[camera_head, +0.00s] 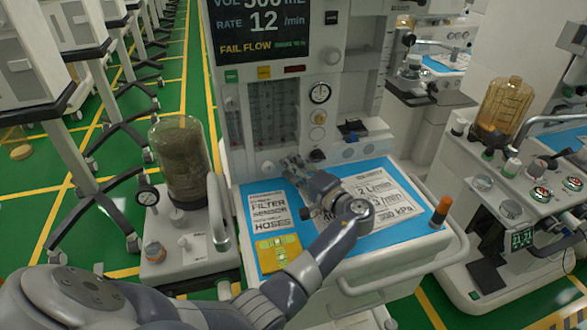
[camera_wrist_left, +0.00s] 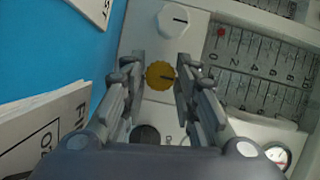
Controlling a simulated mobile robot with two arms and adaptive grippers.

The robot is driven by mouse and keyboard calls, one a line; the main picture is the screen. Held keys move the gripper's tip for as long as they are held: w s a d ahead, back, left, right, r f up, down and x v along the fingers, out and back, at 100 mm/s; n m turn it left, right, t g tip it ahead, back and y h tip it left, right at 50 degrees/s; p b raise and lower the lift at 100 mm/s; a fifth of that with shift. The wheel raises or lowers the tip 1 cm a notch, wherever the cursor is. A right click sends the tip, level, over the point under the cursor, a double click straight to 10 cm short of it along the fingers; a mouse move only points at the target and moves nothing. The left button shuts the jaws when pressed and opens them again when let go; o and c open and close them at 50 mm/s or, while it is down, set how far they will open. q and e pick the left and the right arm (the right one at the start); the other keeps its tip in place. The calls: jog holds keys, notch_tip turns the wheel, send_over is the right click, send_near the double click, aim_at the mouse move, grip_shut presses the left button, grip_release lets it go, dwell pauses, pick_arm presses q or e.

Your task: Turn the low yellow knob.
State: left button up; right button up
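The low yellow knob (camera_wrist_left: 160,75) is a small ridged disc with a dark pointer line, on the pale machine panel. In the left wrist view it sits between the two fingers of my left gripper (camera_wrist_left: 160,62), one on each side. The fingers are apart, with a narrow gap showing on both sides of the knob. In the head view my left gripper (camera_head: 291,164) is at the low front of the machine, below the flow tubes, and I cannot make out the yellow knob there. My right gripper is not in view.
A white knob (camera_wrist_left: 173,20) and a dark knob (camera_wrist_left: 146,135) flank the yellow one. A flow-tube scale (camera_wrist_left: 260,65) is beside them. A blue work surface (camera_head: 405,232) with printed sheets (camera_head: 267,212) and a yellow card (camera_head: 279,254) lies below my arm. An orange-tipped post (camera_head: 440,211) stands at its right edge.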

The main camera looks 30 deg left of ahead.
pick_arm(q)
jog(key=shift+d, duration=0.1)
jog(key=v, duration=0.7)
jog(key=shift+d, duration=0.2)
dwell(0.4)
